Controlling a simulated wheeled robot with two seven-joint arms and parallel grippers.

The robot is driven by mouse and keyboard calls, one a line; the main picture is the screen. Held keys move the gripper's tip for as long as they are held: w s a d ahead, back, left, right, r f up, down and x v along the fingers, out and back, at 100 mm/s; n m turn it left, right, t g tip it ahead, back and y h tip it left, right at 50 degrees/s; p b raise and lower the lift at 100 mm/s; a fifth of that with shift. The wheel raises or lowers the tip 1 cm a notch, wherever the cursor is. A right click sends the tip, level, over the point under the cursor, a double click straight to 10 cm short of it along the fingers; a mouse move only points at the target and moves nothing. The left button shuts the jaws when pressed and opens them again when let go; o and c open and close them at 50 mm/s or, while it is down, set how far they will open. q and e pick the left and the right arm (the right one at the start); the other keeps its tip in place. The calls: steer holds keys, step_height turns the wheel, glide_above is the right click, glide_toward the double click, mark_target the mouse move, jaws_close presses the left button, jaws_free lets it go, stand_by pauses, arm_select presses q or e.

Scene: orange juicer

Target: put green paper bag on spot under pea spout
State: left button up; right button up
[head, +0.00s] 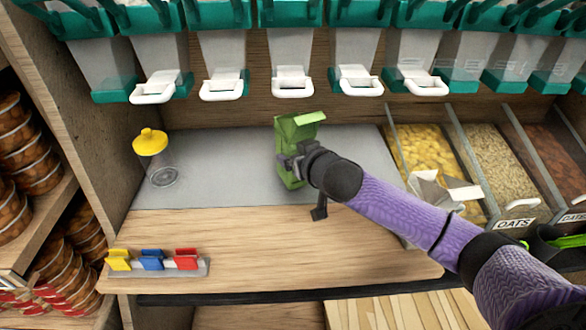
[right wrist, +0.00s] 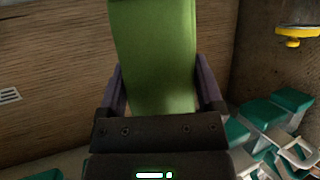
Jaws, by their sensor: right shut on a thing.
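The green paper bag (head: 299,128) stands roughly upright over the grey mat (head: 228,150), below the row of dispensers. Its top is open. My right gripper (head: 293,163) is shut on the bag from the right side. In the right wrist view the bag (right wrist: 155,60) fills the space between the two fingers (right wrist: 160,95). I cannot tell whether the bag's base touches the mat. White spout handles (head: 292,87) hang above and behind the bag; no label shows which one is the pea spout. My left gripper is not in view.
A jar with a yellow lid (head: 150,142) stands left on the mat. Yellow, blue and red clips (head: 152,260) sit on a holder at the front left. Open bins, one labelled oats (head: 488,155), are at the right.

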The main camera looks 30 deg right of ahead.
steer(key=shift+w, duration=0.4)
steer(key=shift+w+b, duration=0.4)
steer(key=shift+w, duration=0.15)
step_height(320, 180, down, 4)
steer(key=b, duration=0.2)
steer(key=shift+s+b, duration=0.1)
steer(key=shift+b, duration=0.2)
steer(key=shift+r, duration=0.35)
steer(key=o, duration=0.9)
steer(key=shift+f, duration=0.1)
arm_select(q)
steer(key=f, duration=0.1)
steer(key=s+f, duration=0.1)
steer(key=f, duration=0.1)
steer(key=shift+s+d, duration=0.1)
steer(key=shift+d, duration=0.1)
arm_select(e)
steer(key=shift+o, duration=0.2)
steer(key=shift+s+r+p, duration=0.1)
steer(key=shift+r+p, duration=0.1)
steer(key=shift+p, duration=0.15)
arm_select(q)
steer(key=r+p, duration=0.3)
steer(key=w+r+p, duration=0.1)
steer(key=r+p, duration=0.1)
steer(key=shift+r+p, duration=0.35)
arm_select(e)
steer(key=v, duration=1.2)
